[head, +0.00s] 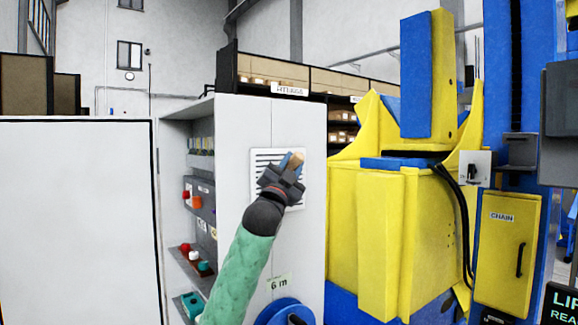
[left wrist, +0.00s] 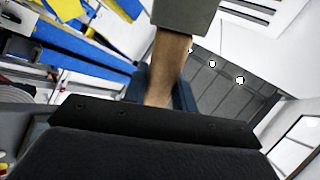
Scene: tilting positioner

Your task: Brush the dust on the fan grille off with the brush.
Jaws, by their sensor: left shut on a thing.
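The white fan grille (head: 261,161) is set in the side of the light grey cabinet, and its slats are partly covered by my left gripper. My left gripper (head: 291,165) is in front of the grille and is shut on the brush. In the left wrist view the brush's brown wooden handle (left wrist: 168,62) stands between the blue fingers, with a grey-green block (left wrist: 185,14) at its far end. In the head view a tan part of the brush (head: 297,159) shows at the fingertips. I cannot tell whether the brush touches the grille. Dust cannot be made out. My right gripper is out of view.
The cabinet (head: 233,130) has open shelves on its left side with red, orange and teal items. A blue round handwheel (head: 284,314) sticks out low on it. A yellow and blue positioner (head: 375,220) stands close on the right. A white panel (head: 75,220) is at left.

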